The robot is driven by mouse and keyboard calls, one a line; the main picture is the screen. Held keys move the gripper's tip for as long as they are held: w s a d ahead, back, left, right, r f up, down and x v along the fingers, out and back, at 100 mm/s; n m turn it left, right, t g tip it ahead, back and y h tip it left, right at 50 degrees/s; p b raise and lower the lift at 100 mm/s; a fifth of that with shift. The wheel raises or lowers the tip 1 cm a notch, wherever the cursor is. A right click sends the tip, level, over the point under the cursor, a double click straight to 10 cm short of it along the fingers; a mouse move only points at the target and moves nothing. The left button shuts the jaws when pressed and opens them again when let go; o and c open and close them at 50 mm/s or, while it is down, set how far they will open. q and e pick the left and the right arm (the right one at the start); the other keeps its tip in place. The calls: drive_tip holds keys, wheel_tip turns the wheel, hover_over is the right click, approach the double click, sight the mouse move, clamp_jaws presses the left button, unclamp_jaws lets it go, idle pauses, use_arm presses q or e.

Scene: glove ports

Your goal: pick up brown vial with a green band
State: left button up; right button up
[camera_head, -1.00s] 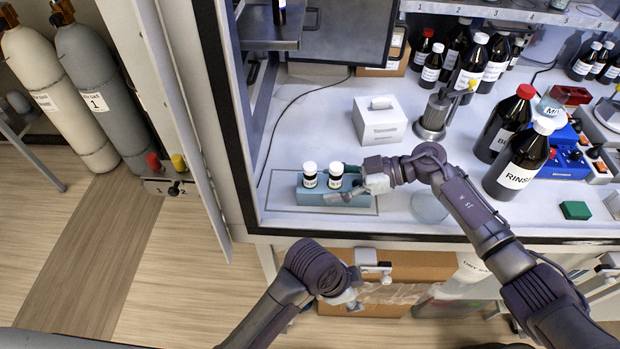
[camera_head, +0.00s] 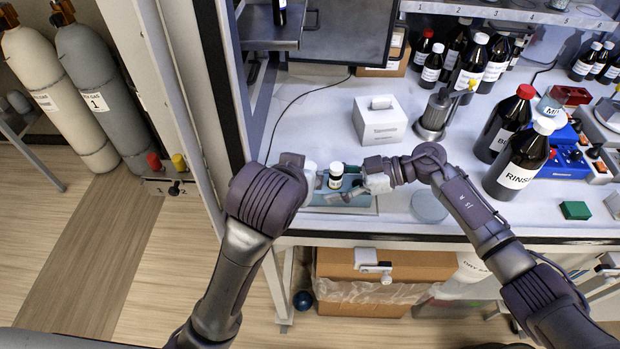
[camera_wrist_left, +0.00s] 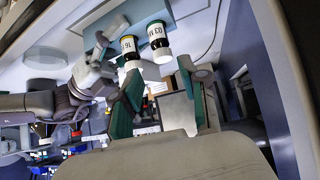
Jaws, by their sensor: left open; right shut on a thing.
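Two small dark vials with white caps are at the teal rack (camera_head: 355,200) on the bench. In the head view one vial (camera_head: 335,176) shows; the other is hidden behind my left gripper (camera_head: 314,180). My right gripper (camera_head: 352,191) is shut on the rack's right end.
A white box (camera_head: 380,122) and a grey metal stand (camera_head: 434,115) are behind the rack. Large brown bottles (camera_head: 517,165) stand to the right. The cabinet's frame post (camera_head: 222,90) is close to my left arm.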

use_arm(q)
drive_tip(key=x, duration=0.9)
drive_tip(key=shift+w+a, duration=0.15)
drive_tip(key=shift+w, duration=0.15)
drive_tip(key=c, duration=0.7)
wheel_tip(320, 180, up, 10)
drive_tip(key=shift+r, duration=0.1)
use_arm(e)
drive_tip(key=o, duration=1.2)
drive_tip(key=v, duration=1.2)
drive_tip(key=shift+f, duration=0.1)
use_arm(q)
drive_tip(key=shift+s, duration=0.1)
use_arm(e)
drive_tip(key=shift+d, duration=0.1)
